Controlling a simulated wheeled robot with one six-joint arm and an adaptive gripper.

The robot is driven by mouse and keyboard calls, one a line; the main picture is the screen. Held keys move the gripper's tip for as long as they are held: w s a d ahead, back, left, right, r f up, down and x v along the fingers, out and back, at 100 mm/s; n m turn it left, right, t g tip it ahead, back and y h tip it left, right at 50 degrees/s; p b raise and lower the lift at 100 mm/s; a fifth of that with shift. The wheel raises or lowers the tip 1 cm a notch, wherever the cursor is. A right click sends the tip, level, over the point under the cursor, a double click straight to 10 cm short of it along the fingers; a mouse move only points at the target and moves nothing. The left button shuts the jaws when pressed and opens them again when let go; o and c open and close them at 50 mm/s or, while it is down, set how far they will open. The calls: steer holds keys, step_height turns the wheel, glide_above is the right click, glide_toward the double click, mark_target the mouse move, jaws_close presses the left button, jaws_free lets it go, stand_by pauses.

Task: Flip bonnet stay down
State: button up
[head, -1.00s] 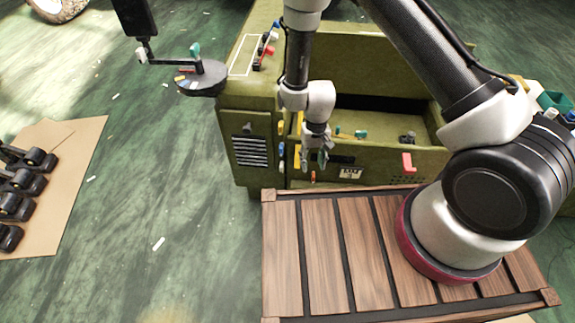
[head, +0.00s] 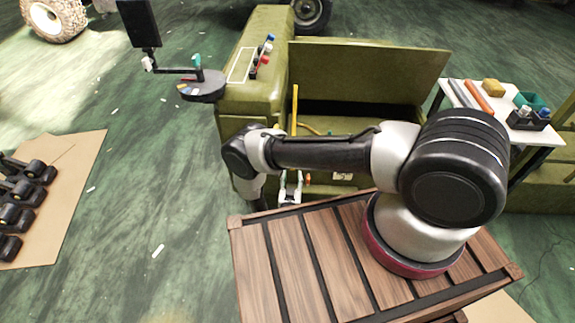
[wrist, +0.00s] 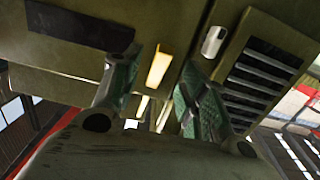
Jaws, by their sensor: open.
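A thin yellow bar (head: 295,108), which looks like the bonnet stay, stands upright at the left side of the open green bay in the head view. Its lower end is hidden. The green bonnet panel (head: 375,68) stands raised behind the bay. My gripper (head: 290,186) is low in front of the green body, partly hidden by my arm. In the wrist view my gripper (wrist: 158,72) is open and empty, its green-padded fingers apart. A yellow piece (wrist: 159,64) shows between and beyond the fingertips; I cannot tell whether it is the same bar or whether anything touches it.
A slatted grille (wrist: 268,82) is close to the right finger in the wrist view. A wooden slatted platform (head: 290,250) lies under my arm. A white side table (head: 540,135) with tools stands at right. A round tray (head: 203,88) hangs at left.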

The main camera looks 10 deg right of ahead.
steer(key=shift+t, duration=0.5)
steer(key=x, duration=0.2)
steer(key=r+x, duration=0.1)
steer(key=x, duration=0.5)
steer(key=shift+a+r, duration=0.2)
jaws_close()
